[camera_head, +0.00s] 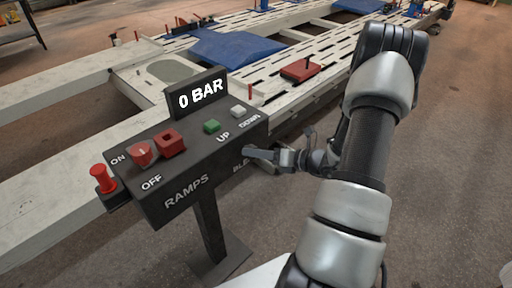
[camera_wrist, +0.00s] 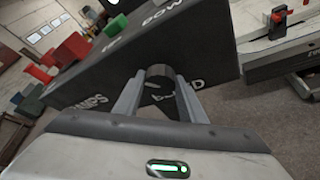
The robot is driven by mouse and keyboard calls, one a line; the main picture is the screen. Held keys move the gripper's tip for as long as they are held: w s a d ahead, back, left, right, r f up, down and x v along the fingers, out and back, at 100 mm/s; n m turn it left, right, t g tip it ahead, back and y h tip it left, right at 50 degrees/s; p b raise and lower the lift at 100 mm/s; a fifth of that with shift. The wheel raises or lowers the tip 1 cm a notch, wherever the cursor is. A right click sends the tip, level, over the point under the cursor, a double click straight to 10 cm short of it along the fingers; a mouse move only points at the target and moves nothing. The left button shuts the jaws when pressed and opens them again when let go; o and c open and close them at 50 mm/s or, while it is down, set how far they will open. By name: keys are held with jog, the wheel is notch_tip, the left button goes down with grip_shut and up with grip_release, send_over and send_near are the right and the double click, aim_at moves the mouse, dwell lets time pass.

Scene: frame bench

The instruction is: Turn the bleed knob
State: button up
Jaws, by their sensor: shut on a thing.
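The bleed knob (camera_wrist: 160,71) is a dark round knob on the side of the black control box (camera_head: 185,189). In the wrist view it sits between the fingertips of my gripper (camera_wrist: 157,88), which is shut on it. In the head view my gripper (camera_head: 262,158) reaches the box's right end from the right, and its fingers hide the knob. The "BLEED" label is partly covered there. The box display (camera_head: 201,94) reads "0 BAR".
A white frame bench (camera_head: 290,62) stands behind. Floor at right is clear.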

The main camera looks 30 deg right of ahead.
jog(key=shift+d+f+m+t+y+p, duration=0.15)
jog(key=shift+m+y+p, duration=0.55)
jog(key=shift+m, duration=0.95)
jog(key=shift+f+m+t+y+p, duration=0.15)
jog(key=shift+m+y+p, duration=0.15)
jog(key=shift+m+y, duration=1.05)
jog(key=shift+m+h, duration=0.35)
jog(key=shift+m, duration=0.05)
jog(key=o, duration=1.1)
jog(key=shift+c, duration=0.2)
jog(key=v, duration=1.7)
jog(key=shift+s+d+b, duration=0.15)
jog(key=shift+b, duration=0.2)
